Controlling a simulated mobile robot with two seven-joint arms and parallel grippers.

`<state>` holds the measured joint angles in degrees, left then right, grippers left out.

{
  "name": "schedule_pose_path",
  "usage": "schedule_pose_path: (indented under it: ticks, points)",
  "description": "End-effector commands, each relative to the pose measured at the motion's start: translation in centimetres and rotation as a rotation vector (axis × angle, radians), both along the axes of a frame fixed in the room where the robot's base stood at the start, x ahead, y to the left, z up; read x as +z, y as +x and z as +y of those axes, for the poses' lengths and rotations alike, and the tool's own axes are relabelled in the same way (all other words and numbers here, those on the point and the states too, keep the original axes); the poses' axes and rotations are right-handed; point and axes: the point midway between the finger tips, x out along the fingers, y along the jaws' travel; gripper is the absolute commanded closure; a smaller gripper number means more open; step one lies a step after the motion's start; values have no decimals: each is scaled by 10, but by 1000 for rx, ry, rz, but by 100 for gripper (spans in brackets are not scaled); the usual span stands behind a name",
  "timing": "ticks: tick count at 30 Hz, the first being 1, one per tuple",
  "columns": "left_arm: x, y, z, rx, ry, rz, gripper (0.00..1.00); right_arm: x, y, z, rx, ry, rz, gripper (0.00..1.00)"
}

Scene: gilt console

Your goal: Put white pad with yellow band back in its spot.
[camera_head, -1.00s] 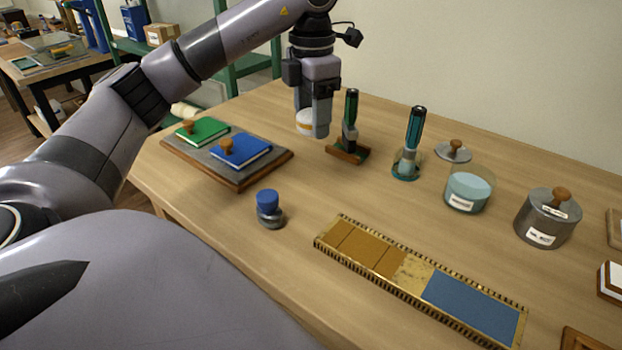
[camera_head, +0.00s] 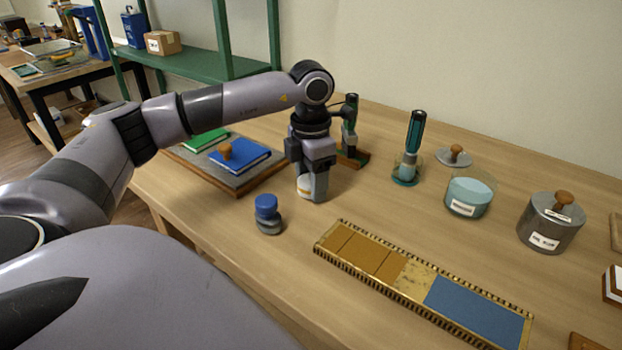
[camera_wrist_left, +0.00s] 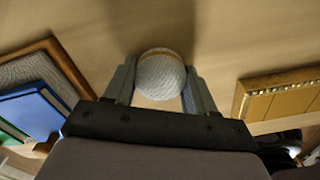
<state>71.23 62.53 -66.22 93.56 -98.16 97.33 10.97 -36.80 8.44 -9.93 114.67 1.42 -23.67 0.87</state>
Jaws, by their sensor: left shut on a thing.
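My left gripper (camera_head: 312,190) points down over the middle of the table, left of the gilt strip. It is shut on the white pad with yellow band (camera_wrist_left: 160,78). In the left wrist view the pad is a round white textured ball between the two fingers, with the yellow band along its upper edge. In the head view only part of the pad (camera_head: 303,188) shows beside the fingers, low over the table; I cannot tell if it touches. My right gripper is not in view.
A blue-topped knob (camera_head: 267,213) stands close by at front left. A wooden-edged grey board (camera_head: 243,185) holds green and blue pads. A gilt strip (camera_head: 412,274), a teal-handled brush (camera_head: 412,140), a glass jar (camera_head: 468,197) and a metal canister (camera_head: 549,225) stand to the right.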

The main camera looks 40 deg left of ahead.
Motion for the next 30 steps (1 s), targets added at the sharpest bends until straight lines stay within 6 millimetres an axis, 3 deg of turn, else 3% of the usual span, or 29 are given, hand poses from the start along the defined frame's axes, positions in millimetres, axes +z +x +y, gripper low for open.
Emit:
schedule_pose_path:
  ticks: [6,7,9,21,30]
  points:
    - [-4,0,0,0,0,0,73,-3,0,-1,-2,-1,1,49]
    - [-3,0,0,0,0,0,35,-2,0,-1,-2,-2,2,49]
    - [-3,0,0,0,0,0,19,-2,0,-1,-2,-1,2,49]
    - [7,0,0,0,0,-1,19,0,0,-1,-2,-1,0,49]
    - [68,1,0,1,-2,-5,19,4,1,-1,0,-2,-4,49]
